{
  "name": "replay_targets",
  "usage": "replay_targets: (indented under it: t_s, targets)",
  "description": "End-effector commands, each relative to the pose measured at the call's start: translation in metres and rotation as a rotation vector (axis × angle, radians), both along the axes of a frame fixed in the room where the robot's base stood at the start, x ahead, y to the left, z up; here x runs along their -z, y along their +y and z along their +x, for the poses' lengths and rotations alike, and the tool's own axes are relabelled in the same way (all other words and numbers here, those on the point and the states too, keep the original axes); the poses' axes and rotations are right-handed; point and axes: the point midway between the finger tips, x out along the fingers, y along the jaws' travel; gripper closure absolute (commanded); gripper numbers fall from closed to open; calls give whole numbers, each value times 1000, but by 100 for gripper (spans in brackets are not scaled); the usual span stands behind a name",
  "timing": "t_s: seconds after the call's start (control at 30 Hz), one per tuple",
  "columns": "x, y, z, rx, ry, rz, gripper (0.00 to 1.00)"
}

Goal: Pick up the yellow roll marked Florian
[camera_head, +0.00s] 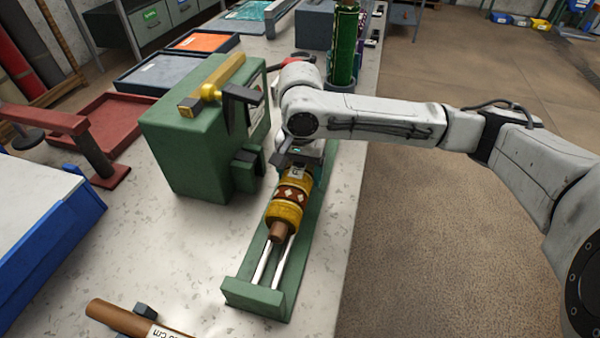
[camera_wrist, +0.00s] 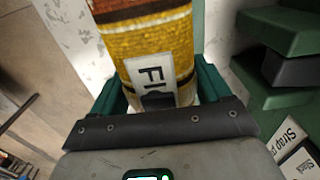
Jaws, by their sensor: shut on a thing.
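The yellow roll (camera_head: 285,212) has a brown band with pale diamonds and a brown core end. It lies along two pale rails in a long green cradle (camera_head: 255,296). In the wrist view the roll (camera_wrist: 160,50) shows a white label reading "FI", the rest hidden by my gripper. My gripper (camera_head: 298,165) comes down over the roll's far end. Its green jaws (camera_wrist: 157,98) stand on both sides of the roll and are shut on it. I cannot tell whether the roll is lifted off the rails.
A green machine (camera_head: 190,150) with a brass bar stands close left of the cradle. A brown roll (camera_head: 130,318) lies at the near edge. A dark green upright roll (camera_head: 343,50) stands behind my arm.

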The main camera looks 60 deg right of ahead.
Motion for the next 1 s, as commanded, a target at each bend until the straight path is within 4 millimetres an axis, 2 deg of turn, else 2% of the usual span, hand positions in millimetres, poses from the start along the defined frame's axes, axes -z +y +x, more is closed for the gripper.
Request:
replay_targets:
  t_s: [0.03,0.37,0.73,1.0]
  targets:
    - [0,0,0,0,0,0,46]
    - [0,0,0,0,0,0,77]
    - [-4,0,0,0,-2,0,77]
    - [-22,0,0,1,-2,1,77]
